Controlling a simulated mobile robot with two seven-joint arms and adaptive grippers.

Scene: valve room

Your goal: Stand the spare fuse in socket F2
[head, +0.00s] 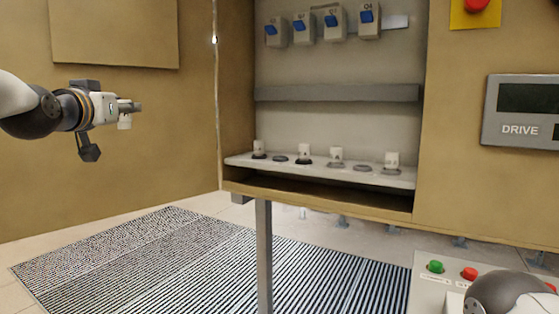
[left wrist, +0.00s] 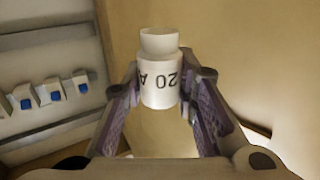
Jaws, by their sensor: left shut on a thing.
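My left gripper (head: 132,108) is at the left, in the air, apart from the cabinet. It is shut on a white fuse (head: 124,122). In the left wrist view the fuse (left wrist: 160,88) sits between the two fingers and carries the print "20 A", which appears upside down there. In the cabinet a pale shelf (head: 240,160) bears a row of dark round sockets. Several hold white fuses, such as the leftmost fuse (head: 259,147) and the rightmost fuse (head: 392,159). The second socket from left (head: 280,158) and another socket (head: 362,167) look empty. I cannot read socket labels.
The cabinet's left side wall (head: 236,100) stands between my gripper and the shelf. A grey rail (head: 335,93) crosses above the fuses, with blue-levered switches (head: 334,24) higher up. A grey post (head: 264,255) stands below. The air around my left gripper is clear.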

